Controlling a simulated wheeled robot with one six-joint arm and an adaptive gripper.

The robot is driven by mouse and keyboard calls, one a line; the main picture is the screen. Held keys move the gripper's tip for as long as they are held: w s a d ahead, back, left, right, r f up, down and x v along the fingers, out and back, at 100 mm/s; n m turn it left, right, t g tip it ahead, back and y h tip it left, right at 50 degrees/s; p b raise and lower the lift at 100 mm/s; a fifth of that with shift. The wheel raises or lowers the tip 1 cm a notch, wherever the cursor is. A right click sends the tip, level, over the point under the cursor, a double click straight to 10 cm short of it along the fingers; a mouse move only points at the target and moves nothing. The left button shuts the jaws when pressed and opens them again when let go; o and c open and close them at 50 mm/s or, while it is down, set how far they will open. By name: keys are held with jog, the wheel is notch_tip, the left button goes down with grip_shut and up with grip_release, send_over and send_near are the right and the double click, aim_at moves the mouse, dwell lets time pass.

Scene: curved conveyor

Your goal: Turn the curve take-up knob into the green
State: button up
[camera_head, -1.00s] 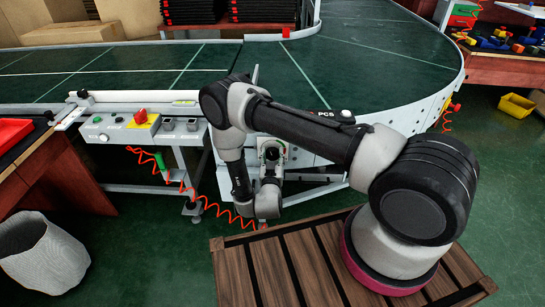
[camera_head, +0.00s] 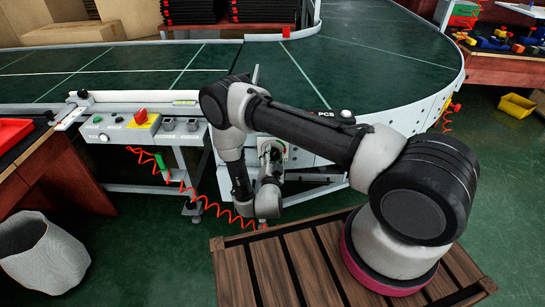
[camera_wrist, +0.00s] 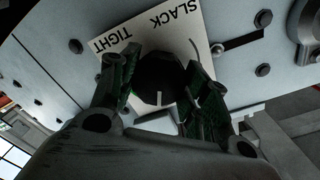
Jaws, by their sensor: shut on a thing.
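The black take-up knob (camera_wrist: 162,76) sits on a white plate (camera_wrist: 150,38) lettered SLACK and TIGHT, on the conveyor's grey side panel. A pale pointer line shows on the knob's lower part in the wrist view. My gripper (camera_wrist: 158,88) is shut on the knob, one finger on each side of it. In the head view my gripper (camera_head: 270,160) is at the side of the conveyor curve, and the knob is hard to tell from the fingers.
The curved green conveyor belt (camera_head: 385,65) lies behind my arm. A control box (camera_head: 120,124) with a red switch is to the left. An orange coiled cord (camera_head: 215,208) hangs below, close to my wrist. A slatted wooden platform (camera_head: 290,270) is under my arm.

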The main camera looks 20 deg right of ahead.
jog(key=shift+m, duration=1.9)
jog(key=o, duration=1)
jog(key=v, duration=1.2)
